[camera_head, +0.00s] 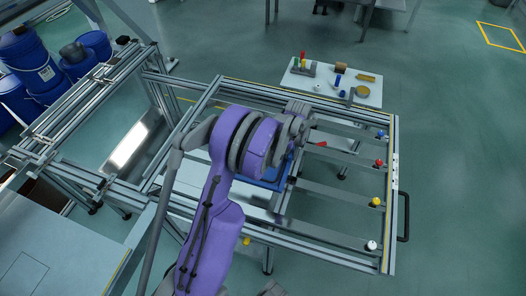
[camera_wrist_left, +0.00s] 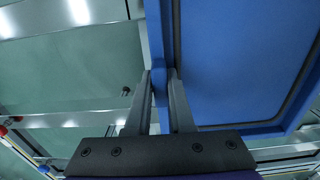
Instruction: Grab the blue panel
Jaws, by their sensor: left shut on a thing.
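The blue panel (camera_wrist_left: 240,60) fills the right of the left wrist view. It is a flat blue sheet with a dark inner line near its raised edge. My left gripper (camera_wrist_left: 160,82) is shut on that edge, with one grey finger on each side of it. In the head view, a part of the blue panel (camera_head: 272,180) shows on the metal frame below my purple left arm. The arm hides the rest of the panel and the left fingertips. I do not see my right gripper.
The aluminium frame (camera_head: 335,265) has crossbars with red and yellow knobs and a white knob, plus a dark handle (camera_head: 403,215) at its right. A white table (camera_head: 345,92) with small parts stands behind. Blue barrels (camera_head: 35,65) stand at the far left. Floor is clear at the right.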

